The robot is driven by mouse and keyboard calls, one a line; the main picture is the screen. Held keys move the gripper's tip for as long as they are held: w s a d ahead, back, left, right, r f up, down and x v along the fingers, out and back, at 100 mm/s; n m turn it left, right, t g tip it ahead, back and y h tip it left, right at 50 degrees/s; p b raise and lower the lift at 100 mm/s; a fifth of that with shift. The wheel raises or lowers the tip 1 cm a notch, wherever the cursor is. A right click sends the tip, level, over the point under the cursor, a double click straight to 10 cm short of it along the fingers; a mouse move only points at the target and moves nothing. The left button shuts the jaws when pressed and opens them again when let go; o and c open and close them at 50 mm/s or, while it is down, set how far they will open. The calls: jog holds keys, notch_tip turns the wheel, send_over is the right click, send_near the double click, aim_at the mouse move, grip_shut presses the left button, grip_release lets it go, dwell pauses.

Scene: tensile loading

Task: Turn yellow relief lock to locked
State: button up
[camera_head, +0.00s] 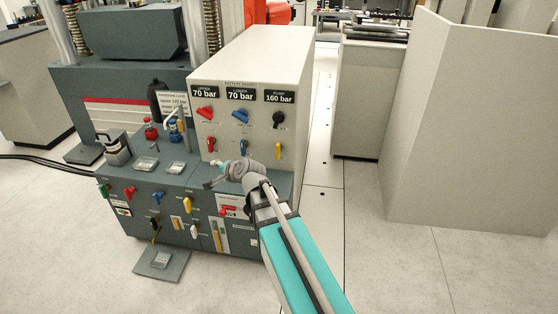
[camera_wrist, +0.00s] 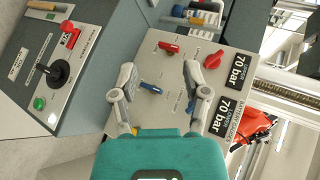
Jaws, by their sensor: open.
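The yellow relief lock (camera_head: 278,151) is a small handle at the lower right of the cream panel, below the black pump knob (camera_head: 278,119). In the head view it appears upright. In the wrist view a yellow bit that looks like this lock (camera_wrist: 136,131) shows at the edge of my teal gripper body, which hides most of it. My gripper (camera_head: 210,174) is open and empty, in front of the panel's lower left part. In the wrist view its fingers (camera_wrist: 160,72) spread apart, with the blue lock (camera_wrist: 150,88) and red lock (camera_wrist: 169,47) showing between them.
A red knob (camera_head: 204,112) and blue knob (camera_head: 240,116) sit above the locks. The grey lower console (camera_head: 180,245) carries several handles. A red-topped fitting (camera_head: 150,130) stands left of the cream box. Floor right of the console is clear up to a pale partition (camera_head: 450,130).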

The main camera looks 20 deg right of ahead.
jog(key=w+d+f+m+t+h+b, duration=0.2)
jog(key=w+d+m+t+b, duration=0.25)
jog(key=m+b, duration=0.2)
jog(key=m+h+b, duration=1.3)
jog(key=m+b, duration=0.1)
jog(key=m, duration=1)
send_near(277, 151)
jog(key=shift+s+a+r+n+g, duration=0.15)
jog(key=shift+s+a+g, duration=0.1)
jog(key=shift+s+a, duration=0.25)
jog(key=shift+s+a+r+n+g, duration=0.15)
jog(key=shift+s+a+g, duration=0.1)
jog(key=shift+s, duration=0.35)
jog(key=x, duration=1.3)
jog(key=shift+w+d, duration=0.1)
jog(key=shift+w, duration=0.3)
